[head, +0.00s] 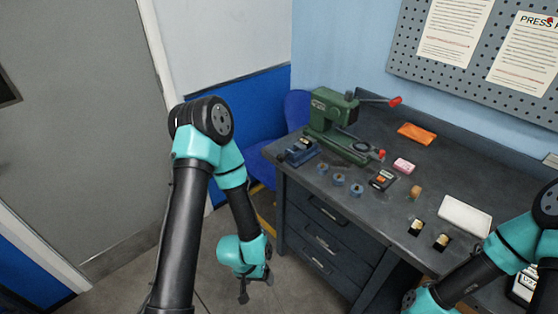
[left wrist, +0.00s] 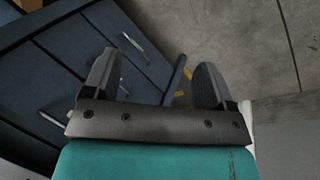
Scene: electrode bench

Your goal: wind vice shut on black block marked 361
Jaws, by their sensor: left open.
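A small blue-grey vice (head: 299,152) sits at the left corner of the dark bench, beside the green press; I cannot tell how far its jaws stand apart. Two black blocks with pale tops, one (head: 416,228) and another (head: 441,242), stand near the bench's front edge. No number is readable on either, so I cannot tell which is 361. My left gripper (head: 257,287) hangs low in front of the bench, away from everything. It is open and empty in the left wrist view (left wrist: 156,64). My right arm shows at the lower right; its gripper is out of frame.
The green press (head: 333,112) has red-knobbed levers reaching out. Several blue round pieces (head: 339,180), a black item with an orange label (head: 382,180), a pink block (head: 404,165), an orange cloth (head: 417,133) and a white tray (head: 464,216) lie on the bench (head: 455,160).

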